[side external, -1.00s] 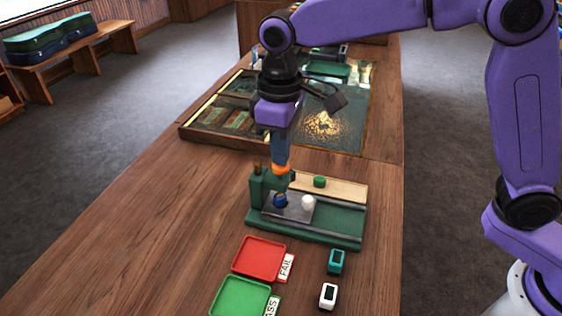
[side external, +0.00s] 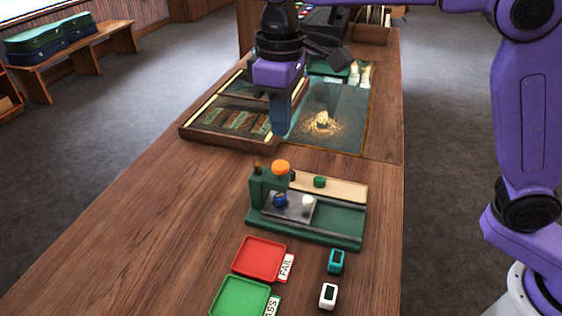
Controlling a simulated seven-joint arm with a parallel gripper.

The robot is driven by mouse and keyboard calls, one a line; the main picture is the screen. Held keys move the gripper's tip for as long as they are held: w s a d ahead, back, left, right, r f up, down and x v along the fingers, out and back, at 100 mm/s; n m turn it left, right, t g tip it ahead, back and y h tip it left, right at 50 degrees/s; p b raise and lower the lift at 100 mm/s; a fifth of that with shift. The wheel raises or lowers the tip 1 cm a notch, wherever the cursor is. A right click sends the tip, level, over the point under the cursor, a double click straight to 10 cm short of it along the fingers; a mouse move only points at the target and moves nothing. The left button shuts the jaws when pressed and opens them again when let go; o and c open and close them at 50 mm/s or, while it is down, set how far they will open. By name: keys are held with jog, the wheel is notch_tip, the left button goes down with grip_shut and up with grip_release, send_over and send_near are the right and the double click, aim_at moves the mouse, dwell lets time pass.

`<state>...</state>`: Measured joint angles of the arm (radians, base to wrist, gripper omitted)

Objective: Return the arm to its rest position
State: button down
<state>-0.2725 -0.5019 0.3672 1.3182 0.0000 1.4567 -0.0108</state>
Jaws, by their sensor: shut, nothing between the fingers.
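My gripper (side external: 281,130) points down, shut and empty, above the bench. It is behind and above the green press-like fixture (side external: 330,225), clear of it. The fixture carries an orange knob (side external: 281,167) on its left post, a blue piece (side external: 280,200) and a white round knob (side external: 307,202) on a grey plate (side external: 289,212), and a green knob (side external: 320,181) by a pale wood strip (side external: 345,190). The arm's upper part runs out of the top of the picture.
A red FAIL tray (side external: 259,258) and a green PASS tray (side external: 240,298) lie in front, both empty. A teal device (side external: 336,262) and a white device (side external: 328,296) stand beside them. A wooden compartment tray (side external: 228,128) and a dark mat (side external: 345,110) lie behind. The bench's left front is clear.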

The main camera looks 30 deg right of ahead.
dwell(0.8)
jog(key=s+d+f+n, duration=0.1)
jog(key=s+d+f, duration=0.2)
jog(key=s+d, duration=0.5)
jog(key=s+d+f+n, duration=0.1)
jog(key=s+d+f, duration=0.3)
jog(key=s+d, duration=0.4)
jog(key=s+d+f+n, duration=0.1)
jog(key=s+d+f, duration=0.3)
jog(key=s+d, duration=0.5)
jog(key=shift+d+n, duration=0.3)
jog(key=shift+d, duration=0.3)
